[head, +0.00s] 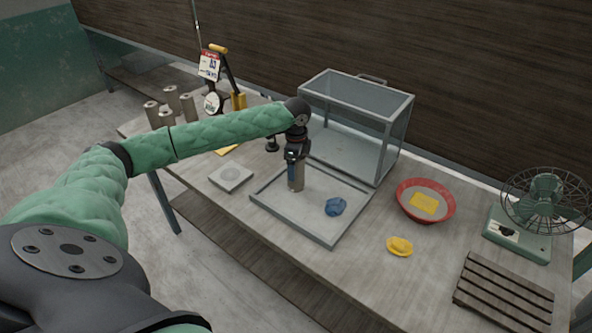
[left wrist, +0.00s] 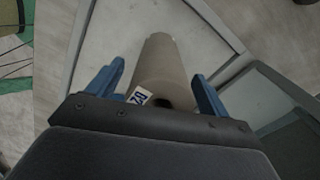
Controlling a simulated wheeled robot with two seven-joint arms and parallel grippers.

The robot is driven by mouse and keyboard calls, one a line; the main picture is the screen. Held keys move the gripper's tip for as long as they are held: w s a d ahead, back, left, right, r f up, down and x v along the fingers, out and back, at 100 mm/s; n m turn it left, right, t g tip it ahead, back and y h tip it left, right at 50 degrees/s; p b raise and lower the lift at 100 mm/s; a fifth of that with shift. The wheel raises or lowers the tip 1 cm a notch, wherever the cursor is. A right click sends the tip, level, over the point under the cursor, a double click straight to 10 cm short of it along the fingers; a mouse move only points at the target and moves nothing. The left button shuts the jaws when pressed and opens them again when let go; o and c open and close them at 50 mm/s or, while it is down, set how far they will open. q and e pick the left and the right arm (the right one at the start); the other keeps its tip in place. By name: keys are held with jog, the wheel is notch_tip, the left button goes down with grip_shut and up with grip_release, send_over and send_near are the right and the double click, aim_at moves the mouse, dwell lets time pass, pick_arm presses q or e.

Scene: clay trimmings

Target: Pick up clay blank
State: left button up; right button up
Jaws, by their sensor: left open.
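A grey-brown clay blank (head: 297,184), a cylinder, stands upright on the shallow grey tray (head: 318,234) in front of the glass case. It also shows in the left wrist view (left wrist: 158,65), with a small white label with dark characters near its near end. My left gripper (head: 293,168) is over the blank from above. Its blue fingers (left wrist: 157,88) are open, one on each side of the blank, with visible gaps, so they do not appear closed on it. My right gripper is not in view.
Similar cylinders (head: 188,107) stand at the table's far left. A glass case (head: 352,120) rises behind the tray. A blue lump (head: 335,206) lies on the tray. A red bowl (head: 448,211), yellow piece (head: 399,246), fan (head: 545,203) and slatted rack (head: 502,296) are to the right.

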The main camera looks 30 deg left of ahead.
pick_arm(q)
jog(key=shift+c, duration=0.2)
jog(key=c, duration=1.4)
jog(key=shift+c, duration=0.7)
jog(key=shift+r, duration=0.1)
